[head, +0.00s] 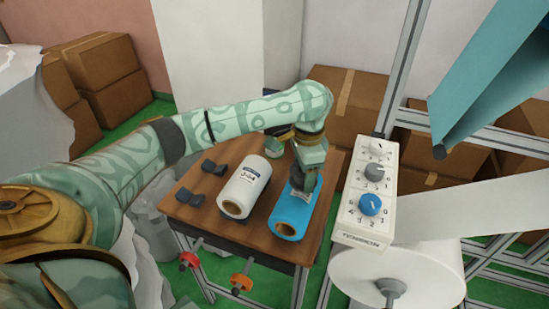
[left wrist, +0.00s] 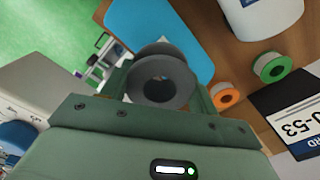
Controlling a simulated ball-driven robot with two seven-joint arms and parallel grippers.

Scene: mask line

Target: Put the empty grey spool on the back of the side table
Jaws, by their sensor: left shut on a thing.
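My left gripper (head: 303,180) reaches down over the right part of the wooden side table (head: 262,235). It is shut on the grey spool (left wrist: 163,76), which sits between the fingers in the left wrist view with its round end and centre hole facing the camera. In the head view the spool is mostly hidden by the gripper, above or against the blue roll (head: 290,219); I cannot tell whether they touch. My right gripper is not in view.
A white roll (head: 243,190) lies left of the blue roll. Two dark cradles (head: 184,198) stand at the table's left. A green tape roll (head: 273,148) sits at the back, and an orange one (left wrist: 225,96) nearby. The tension panel (head: 364,205) stands close on the right.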

